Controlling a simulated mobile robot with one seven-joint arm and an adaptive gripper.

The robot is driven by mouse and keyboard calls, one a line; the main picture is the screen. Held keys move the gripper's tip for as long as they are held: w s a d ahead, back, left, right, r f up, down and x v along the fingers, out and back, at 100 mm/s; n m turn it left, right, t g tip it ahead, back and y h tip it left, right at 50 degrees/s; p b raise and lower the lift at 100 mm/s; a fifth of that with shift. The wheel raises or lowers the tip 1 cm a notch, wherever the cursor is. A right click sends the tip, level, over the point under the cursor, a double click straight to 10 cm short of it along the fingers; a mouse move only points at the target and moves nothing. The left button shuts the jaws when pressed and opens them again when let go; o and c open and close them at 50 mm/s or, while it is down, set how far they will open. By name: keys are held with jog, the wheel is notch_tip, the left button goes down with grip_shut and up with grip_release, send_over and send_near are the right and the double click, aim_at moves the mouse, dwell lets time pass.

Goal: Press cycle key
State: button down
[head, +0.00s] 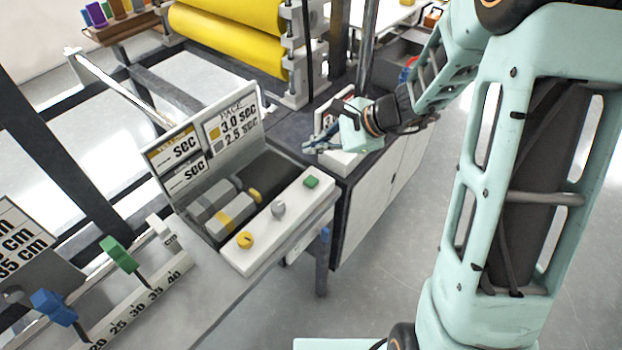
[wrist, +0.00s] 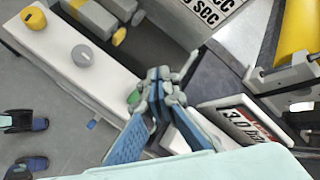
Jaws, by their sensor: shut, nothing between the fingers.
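A white key panel (head: 270,240) carries a yellow key (head: 245,240), a grey key (head: 278,208) and a green key (head: 311,182). None has a readable label, so I cannot tell which is the cycle key. My gripper (head: 310,148) is shut and empty, just beyond the green key in the head view. In the wrist view, the shut fingertips (wrist: 160,74) appear beside the green key (wrist: 135,97) and partly cover it. I cannot tell whether they touch it. The grey key (wrist: 82,55) and yellow key (wrist: 36,18) show clear of the fingers.
A display reading 3.0 sec and 2.5 sec (head: 232,125) stands behind the panel. A white unit with a 3.0 bar sign (wrist: 240,120) is close to my gripper. Yellow rollers (head: 225,38) stand at the back. Blue and green sliders (head: 118,253) sit at lower left.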

jog(key=b, duration=0.5)
send_over(313, 181)
notch_tip(313, 181, down, 7)
jog(key=shift+f, duration=0.15)
jog(key=shift+f+b, duration=0.75)
jog(key=shift+b, duration=0.05)
jog(key=shift+f, duration=0.1)
dwell(0.4)
jog(key=shift+f+b, duration=0.3)
jog(key=shift+b, duration=0.3)
jog(key=shift+f+b, duration=0.55)
jog(key=shift+b, duration=0.1)
dwell(0.5)
dwell(0.3)
jog(key=shift+r+p, duration=0.65)
jog(key=shift+r, duration=0.35)
jog(key=shift+r+p, duration=1.8)
jog(key=shift+r, duration=0.7)
